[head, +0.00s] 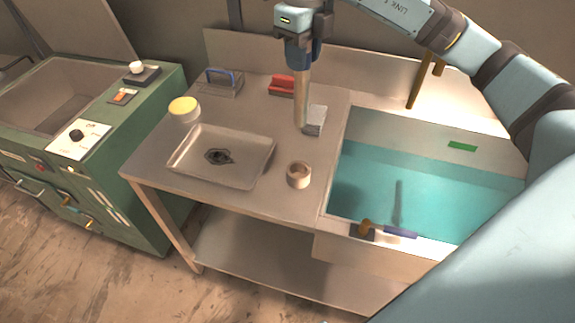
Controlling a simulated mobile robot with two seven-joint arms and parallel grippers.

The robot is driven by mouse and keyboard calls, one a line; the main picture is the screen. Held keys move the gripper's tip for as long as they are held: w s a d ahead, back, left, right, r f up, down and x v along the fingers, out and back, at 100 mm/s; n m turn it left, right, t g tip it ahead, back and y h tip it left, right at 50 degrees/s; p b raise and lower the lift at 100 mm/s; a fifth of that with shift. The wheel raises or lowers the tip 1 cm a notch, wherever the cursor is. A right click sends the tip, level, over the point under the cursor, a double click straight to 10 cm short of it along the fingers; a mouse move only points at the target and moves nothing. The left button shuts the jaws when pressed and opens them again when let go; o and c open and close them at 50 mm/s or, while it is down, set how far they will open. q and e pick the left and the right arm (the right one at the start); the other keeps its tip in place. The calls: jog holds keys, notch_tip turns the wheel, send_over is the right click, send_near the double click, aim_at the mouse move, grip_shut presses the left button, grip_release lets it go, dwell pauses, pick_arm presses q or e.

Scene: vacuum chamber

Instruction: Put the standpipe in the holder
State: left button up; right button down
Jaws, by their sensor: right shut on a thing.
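The standpipe (302,98) is a tan, upright tube. My right gripper (302,62) is shut on its upper end and points down over the back of the steel bench. The pipe's lower end shows just left of a small grey block (316,121); I cannot tell whether it touches the bench. A short, round, tan cup with an open top (299,180) stands on the bench nearer to me, apart from the pipe, and looks like the holder. My left gripper is not in view.
A shallow metal tray (255,172) lies left of the cup. A yellow-lidded tub (184,108), a blue-handled tool (222,80) and a red object (282,84) stand behind. A teal-filled sink (337,152) is at right, with a blue-handled tool (398,233) on its front rim.

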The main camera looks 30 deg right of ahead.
notch_tip(320, 180, down, 20)
jog(key=p, duration=0.1)
jog(key=shift+r, duration=0.2)
jog(key=shift+f, duration=0.1)
jog(key=c, duration=1.3)
grip_release()
jog(key=shift+f, duration=0.1)
jog(key=o, duration=0.5)
jog(key=shift+d, duration=0.1)
